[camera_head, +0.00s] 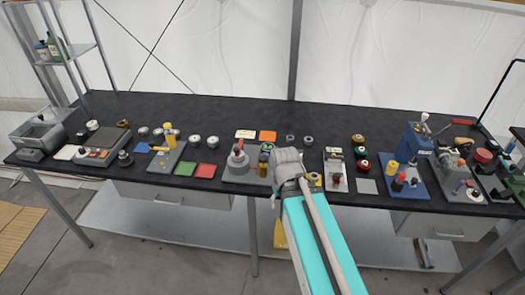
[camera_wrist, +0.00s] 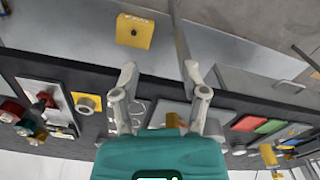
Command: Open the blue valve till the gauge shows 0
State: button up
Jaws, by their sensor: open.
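I cannot make out a blue valve or a gauge face for sure in either view; my arm covers part of the bench in the head view. A tall blue device (camera_head: 416,142) stands on a blue base at the right of the bench, but I cannot tell it for a valve. My gripper shows in the wrist view (camera_wrist: 161,72) with its two fingers apart and nothing between the tips. In the head view, my arm reaches to the bench's front edge near the middle, beside a grey device with a red handle (camera_head: 237,155). The fingertips are not clear there.
The black bench (camera_head: 225,112) is crowded along its front. A panel with red knobs (camera_wrist: 40,100) shows left in the wrist view, and a green pad (camera_wrist: 270,127) right. A yellow box (camera_wrist: 134,32) lies below the bench. The back strip is mostly clear.

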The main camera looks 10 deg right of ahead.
jog(key=shift+w, duration=0.1)
jog(key=shift+o, duration=1.3)
jog(key=shift+w, duration=0.1)
jog(key=w+r+n+p, duration=0.3)
jog(key=w+n, duration=0.1)
jog(key=w, duration=0.6)
jog(key=w+r+n+p, duration=0.3)
jog(key=w+n, duration=0.1)
jog(key=w, duration=0.5)
jog(key=w+d+r+n+p, duration=0.1)
jog(key=w+r+n+p, duration=0.1)
jog(key=w, duration=0.8)
jog(key=shift+w+r+n+p, duration=0.3)
jog(key=shift+r+n+p, duration=0.15)
jog(key=shift+n, duration=0.65)
jog(key=shift+f, duration=0.2)
jog(key=f+b, duration=1.3)
jog(key=b, duration=0.1)
jog(key=shift+s+a+f, duration=0.15)
jog(key=shift+s+f, duration=0.05)
jog(key=shift+s, duration=0.05)
